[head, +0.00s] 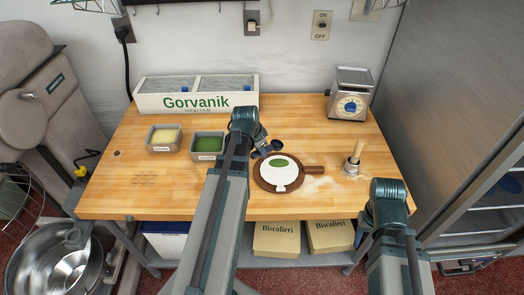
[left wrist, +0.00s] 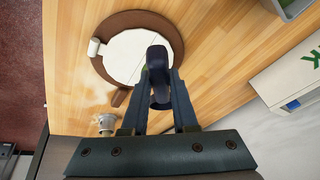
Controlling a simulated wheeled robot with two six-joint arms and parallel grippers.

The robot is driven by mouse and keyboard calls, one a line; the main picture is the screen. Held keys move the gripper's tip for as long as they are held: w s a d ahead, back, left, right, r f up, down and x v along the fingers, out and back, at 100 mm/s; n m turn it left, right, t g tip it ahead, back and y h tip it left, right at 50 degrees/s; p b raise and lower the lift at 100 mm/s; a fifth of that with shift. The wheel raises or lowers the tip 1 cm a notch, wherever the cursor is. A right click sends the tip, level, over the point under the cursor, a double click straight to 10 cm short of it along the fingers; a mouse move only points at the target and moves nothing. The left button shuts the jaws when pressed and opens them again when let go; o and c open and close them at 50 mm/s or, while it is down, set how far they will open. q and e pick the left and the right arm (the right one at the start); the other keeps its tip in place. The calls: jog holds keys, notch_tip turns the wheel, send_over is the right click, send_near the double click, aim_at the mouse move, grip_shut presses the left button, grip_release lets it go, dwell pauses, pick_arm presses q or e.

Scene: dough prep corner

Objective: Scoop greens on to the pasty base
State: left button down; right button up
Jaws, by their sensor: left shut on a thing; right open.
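My left gripper (head: 263,143) is shut on a dark blue scoop (head: 276,145), held near the upper left edge of the round brown board. In the left wrist view the scoop (left wrist: 158,75) lies between the fingers and covers part of the pasty base. The white pasty base (head: 271,174) lies on the board (head: 263,184), with a green patch of greens (head: 278,162) on its upper part. The greens tub (head: 208,145) stands left of the gripper and holds green filling. My right gripper (head: 362,236) is open, low at the front right; its fingers are hard to make out.
A tub of pale yellow filling (head: 164,138) stands left of the greens. A white Gorvanik box (head: 196,100) and a scale (head: 349,94) stand at the back. A wooden-handled tool (head: 355,160) stands right of the board. The table's front left is clear.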

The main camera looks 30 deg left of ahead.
pick_arm(q)
jog(key=shift+s+a+t+h+b, duration=0.2)
jog(key=shift+t+h+b, duration=0.3)
jog(key=shift+t+h, duration=0.25)
jog(key=shift+w+r+h, duration=0.1)
jog(key=shift+r+h, duration=0.1)
jog(key=shift+h, duration=0.15)
jog(key=shift+r, duration=0.1)
notch_tip(320, 180, up, 3)
jog(key=p, duration=0.3)
